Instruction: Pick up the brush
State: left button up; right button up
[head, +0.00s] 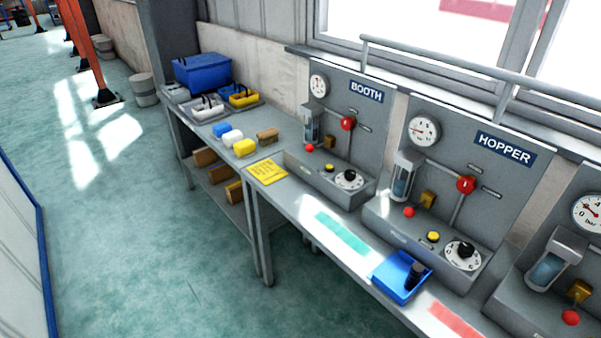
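A small brown block-shaped thing (267,135) lies on the grey workbench (291,208), near its back edge against the wall. It may be the brush, but it is too small to tell bristles. Left of it, in a row, lie a blue block (221,130), a white block (231,138) and a yellow block (244,148). Neither of my grippers shows in the head view.
Gauge panels marked BOOTH (366,92) and HOPPER (503,149) stand along the bench's back. A blue tray (391,290) holds a dark cylinder (415,274). A blue toolbox (202,73) stands at the far end. The green floor (130,240) before the bench is clear.

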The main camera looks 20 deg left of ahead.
aim_at(268, 137)
jog(key=i+j+z, duration=0.15)
jog(key=z, duration=0.15)
jog(key=i+j+z, duration=0.1)
jog(key=j+z, duration=0.55)
jog(key=i+j, duration=0.05)
